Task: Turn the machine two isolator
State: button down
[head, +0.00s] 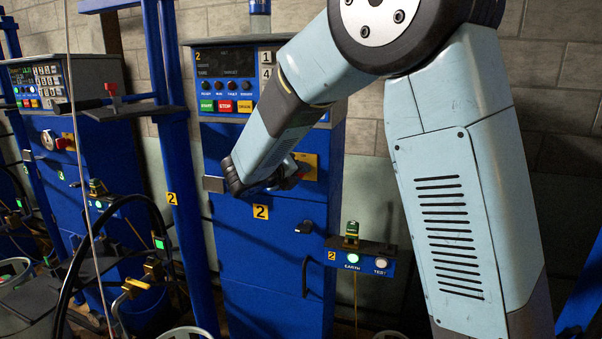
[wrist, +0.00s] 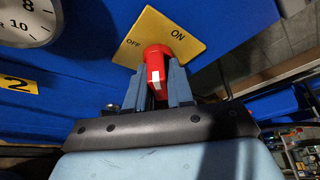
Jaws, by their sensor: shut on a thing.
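The machine two isolator is a red handle (wrist: 155,62) on a yellow plate (wrist: 150,28) marked OFF at left and ON at right. The plate shows in the head view (head: 309,163) on the front of the blue machine two cabinet (head: 265,255). My gripper (wrist: 158,80) has a finger on each side of the red handle and is shut on it. A white mark shows on the handle; I cannot tell clearly which word the handle points to. In the head view my gripper (head: 286,174) and forearm hide most of the handle.
A control panel (head: 225,85) with coloured buttons is above the isolator. A black knob (head: 304,227) is below the plate. A dial (wrist: 25,20) is at the wrist view's upper left.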

jog(key=m+y, duration=0.2)
jog(key=m, duration=0.1)
jog(key=shift+a+r, duration=0.1)
jog(key=shift+a, duration=0.05)
jog(key=m+y, duration=0.2)
jog(key=m, duration=0.1)
jog(key=shift+t, duration=0.4)
jog(key=shift+r+m+y, duration=0.1)
jog(key=shift+m+y, duration=0.2)
jog(key=c, duration=1.1)
grip_release()
jog(key=v, duration=1.3)
jog(key=shift+s, duration=0.3)
